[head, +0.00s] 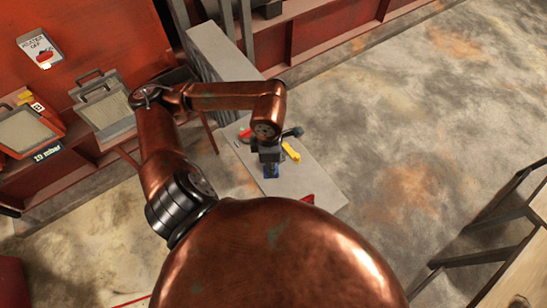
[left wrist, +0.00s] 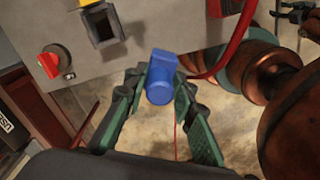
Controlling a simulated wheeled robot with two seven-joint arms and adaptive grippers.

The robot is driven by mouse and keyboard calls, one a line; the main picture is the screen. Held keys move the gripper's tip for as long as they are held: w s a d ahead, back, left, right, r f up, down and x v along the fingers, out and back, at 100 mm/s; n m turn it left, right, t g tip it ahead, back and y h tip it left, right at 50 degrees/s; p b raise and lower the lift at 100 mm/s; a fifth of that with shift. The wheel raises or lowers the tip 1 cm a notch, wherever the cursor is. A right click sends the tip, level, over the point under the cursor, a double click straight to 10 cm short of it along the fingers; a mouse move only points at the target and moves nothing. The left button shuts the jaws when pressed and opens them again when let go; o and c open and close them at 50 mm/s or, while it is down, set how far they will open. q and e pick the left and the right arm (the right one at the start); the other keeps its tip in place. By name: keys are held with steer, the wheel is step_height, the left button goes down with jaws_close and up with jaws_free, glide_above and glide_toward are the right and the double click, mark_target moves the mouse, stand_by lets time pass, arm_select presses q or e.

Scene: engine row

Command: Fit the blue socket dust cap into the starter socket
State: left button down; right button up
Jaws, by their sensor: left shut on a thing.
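The blue dust cap (left wrist: 160,85) is held between the green-padded fingers of my left gripper (left wrist: 161,78) in the left wrist view.
The grey cabinet (head: 308,179) carries a yellow part (head: 291,152) and a red part (head: 245,134). A red knob (left wrist: 49,62) sits on the panel left of the socket. A red cable (left wrist: 231,48) runs right of the cap. Floor right of the cabinet is clear.

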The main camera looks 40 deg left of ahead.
arm_select(q)
steer(key=w+a+f+n, duration=0.2)
steer(key=w+f, duration=0.1)
steer(key=w+a+f+n+p, duration=0.1)
steer(key=w+a+f+n, duration=0.1)
steer(key=w+f, duration=0.1)
steer(key=w+a+f+n+p, duration=0.1)
steer(key=w+a+f+n, duration=0.1)
steer(key=w+a+f, duration=0.1)
steer(key=shift+w+f, duration=0.4)
steer(key=shift+f, duration=0.1)
step_height(320, 180, down, 3)
steer(key=shift+r+p, duration=0.2)
steer(key=shift+p, duration=0.4)
steer(key=shift+f, duration=0.1)
steer(key=c, duration=1.6)
jaws_free()
arm_select(e)
steer(key=r, duration=0.1)
steer(key=s+r, duration=0.1)
steer(key=r, duration=0.1)
steer(key=shift+s+a, duration=0.3)
steer(key=shift+a, duration=0.05)
